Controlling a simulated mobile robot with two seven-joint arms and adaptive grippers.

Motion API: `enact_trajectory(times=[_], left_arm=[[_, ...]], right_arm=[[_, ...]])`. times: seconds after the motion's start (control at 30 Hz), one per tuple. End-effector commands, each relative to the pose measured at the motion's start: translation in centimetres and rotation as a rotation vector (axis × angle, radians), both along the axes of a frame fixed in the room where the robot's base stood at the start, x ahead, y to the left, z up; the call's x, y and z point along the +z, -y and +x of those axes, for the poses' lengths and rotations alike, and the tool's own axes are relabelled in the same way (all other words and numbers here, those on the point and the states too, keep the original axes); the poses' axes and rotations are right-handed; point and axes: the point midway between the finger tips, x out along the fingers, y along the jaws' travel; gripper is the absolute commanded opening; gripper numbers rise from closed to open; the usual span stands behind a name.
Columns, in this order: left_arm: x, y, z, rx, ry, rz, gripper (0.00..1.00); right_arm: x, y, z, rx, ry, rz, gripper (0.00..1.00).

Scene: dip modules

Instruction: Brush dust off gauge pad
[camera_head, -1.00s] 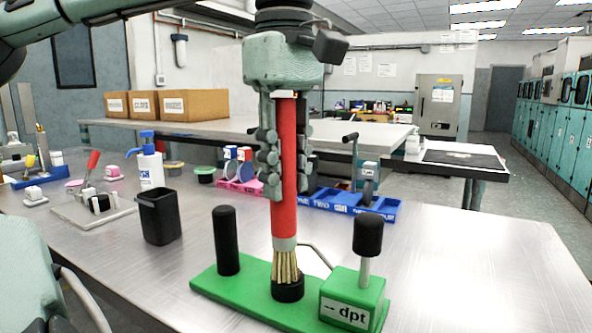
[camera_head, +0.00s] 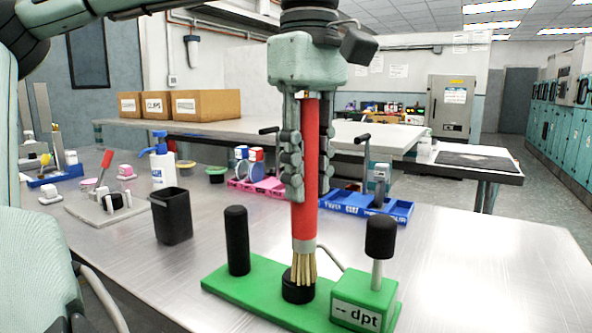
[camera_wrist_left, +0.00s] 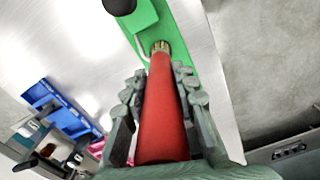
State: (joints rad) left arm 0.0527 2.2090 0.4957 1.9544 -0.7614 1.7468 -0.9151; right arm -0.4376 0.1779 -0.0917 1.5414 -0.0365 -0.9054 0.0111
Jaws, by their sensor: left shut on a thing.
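My left gripper (camera_head: 309,186) is shut on the red handle of a brush (camera_head: 305,220), which hangs almost upright with its bristles down. The pale bristles (camera_head: 303,268) are at the round black gauge pad (camera_head: 297,289) on the green gauge base (camera_head: 255,290), over its right part and seeming to touch it. The left wrist view shows the red handle (camera_wrist_left: 163,115) between the fingers and the bristles at the pad, which is mostly hidden there. No dust can be made out. My right gripper is not in view.
On the green base stand a black post (camera_head: 237,240), a black knob on a stem (camera_head: 380,238) and a block marked "dpt" (camera_head: 362,306). A black cup (camera_head: 171,216), a pump bottle (camera_head: 162,165) and a blue tray (camera_head: 397,212) stand around. The table's right side is clear.

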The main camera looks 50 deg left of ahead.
Motion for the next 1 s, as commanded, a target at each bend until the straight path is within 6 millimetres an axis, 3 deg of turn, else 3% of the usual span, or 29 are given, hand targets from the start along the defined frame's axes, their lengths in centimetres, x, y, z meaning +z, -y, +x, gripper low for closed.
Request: enact_trajectory(times=[0.27,0.7,1.0], left_arm=[[0.0,0.3,0.6,0.0,0.003,-0.001,0.0],[-0.1,-2.1,-0.1,0.001,0.003,-0.001,0.0],[0.1,-2.6,-0.4,0.001,0.002,0.001,0.0]], right_arm=[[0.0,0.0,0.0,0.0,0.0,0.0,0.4],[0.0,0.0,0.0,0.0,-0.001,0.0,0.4],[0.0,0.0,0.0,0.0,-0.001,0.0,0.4]])
